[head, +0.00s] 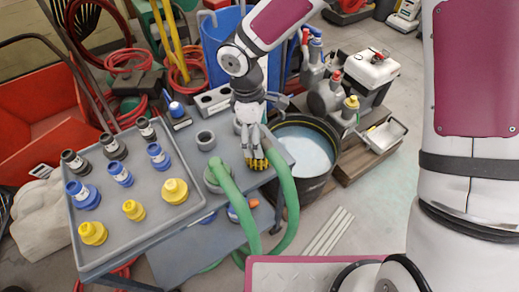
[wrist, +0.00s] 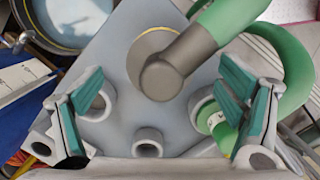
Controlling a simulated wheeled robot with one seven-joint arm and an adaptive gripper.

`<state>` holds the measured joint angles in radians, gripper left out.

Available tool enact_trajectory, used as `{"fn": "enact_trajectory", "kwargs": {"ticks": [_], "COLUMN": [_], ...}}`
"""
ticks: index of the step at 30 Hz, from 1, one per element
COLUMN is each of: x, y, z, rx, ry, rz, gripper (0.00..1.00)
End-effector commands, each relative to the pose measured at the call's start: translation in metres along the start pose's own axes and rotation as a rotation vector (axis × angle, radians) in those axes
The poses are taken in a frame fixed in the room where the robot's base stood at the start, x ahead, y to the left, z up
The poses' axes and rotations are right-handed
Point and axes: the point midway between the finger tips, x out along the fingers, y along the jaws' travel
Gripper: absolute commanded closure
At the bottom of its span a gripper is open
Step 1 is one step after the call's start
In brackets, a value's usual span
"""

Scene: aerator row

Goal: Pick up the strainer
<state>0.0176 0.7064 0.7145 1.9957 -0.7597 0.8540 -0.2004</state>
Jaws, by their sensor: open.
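My gripper (head: 252,150) is open over the right end of the grey cart top, beside the bucket. In the wrist view its two teal-padded fingers (wrist: 165,105) are wide apart with nothing between the pads. A small grey open-topped cylinder (wrist: 148,142) shows low between the fingers. I cannot tell for certain whether it is the strainer, as no mesh shows. A grey-brown elbow (wrist: 170,72) on the green hose lies over a yellow-rimmed disc, ahead of the fingers. In the head view a grey open cup (head: 205,140) stands left of my gripper.
The green hose (head: 235,205) loops over the cart's front edge. A dark bucket of water (head: 325,180) stands right of the cart. A grey tray (head: 140,225) holds black, blue and yellow fittings at the left. A pallet with a pump and bottles is beyond the bucket.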

Motion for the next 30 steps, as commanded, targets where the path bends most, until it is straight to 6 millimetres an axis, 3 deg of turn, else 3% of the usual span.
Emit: {"fn": "enact_trajectory", "kwargs": {"ticks": [8, 16, 26, 30], "x": [0.021, 0.058, 0.065, 0.065], "y": [-0.001, -0.001, 0.000, 0.000], "z": [0.001, 0.000, 0.001, 0.001], "rx": [0.001, 0.000, 0.001, 0.001], "ry": [-0.001, 0.000, 0.000, 0.000], "rz": [-0.002, -0.002, 0.001, 0.001], "gripper": [0.12, 0.12, 0.12, 0.42]}}
